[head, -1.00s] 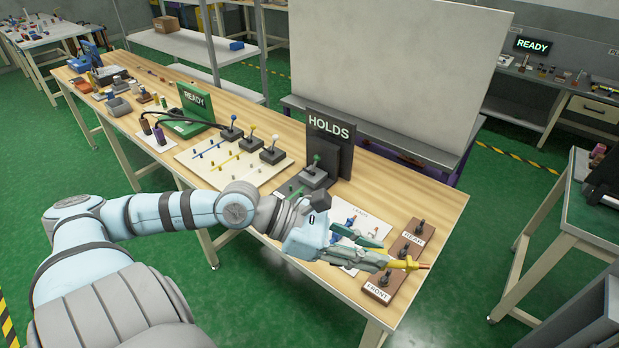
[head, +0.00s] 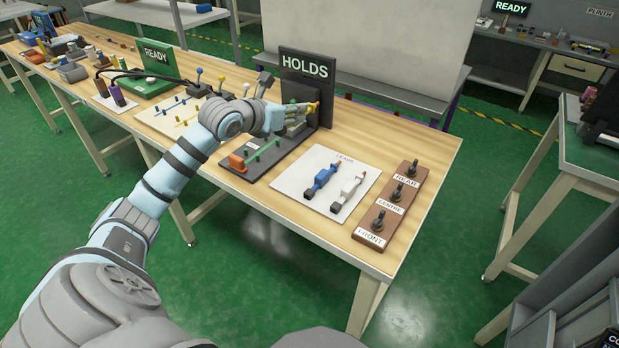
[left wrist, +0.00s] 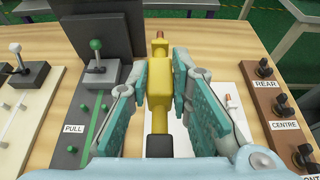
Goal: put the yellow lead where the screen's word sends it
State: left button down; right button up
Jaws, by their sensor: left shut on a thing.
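My left gripper (left wrist: 158,95) is shut on the yellow lead (left wrist: 157,82), whose copper tip points away from me. In the head view the left gripper (head: 298,118) is in front of the black screen (head: 305,67), which reads HOLDS. The yellow lead (head: 313,108) is partly hidden there by the gripper. The brown block (head: 381,211) has black sockets marked REAR, CENTRE and FRONT, none with a lead in it. A white mat (head: 311,195) carries a blue lead (head: 321,179) and a white lead (head: 349,191). My right gripper is not in view.
A dark board (head: 262,165) with a green line and an orange block (head: 237,163) lies below my left arm. Its green-knobbed lever (left wrist: 95,62) and PULL label show in the wrist view.

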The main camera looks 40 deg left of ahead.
pick_arm(q)
jog(key=b, duration=0.2)
send_over(295, 175)
notch_tip(295, 175, down, 12)
jog(key=shift+w+r, duration=0.15)
jog(key=shift+r, duration=0.05)
notch_tip(295, 175, down, 5)
jog(key=shift+r+b, duration=0.1)
jog(key=shift+b, duration=0.65)
jog(key=shift+r, duration=0.1)
jog(key=c, duration=1.5)
grip_release()
jog(key=shift+o, duration=0.2)
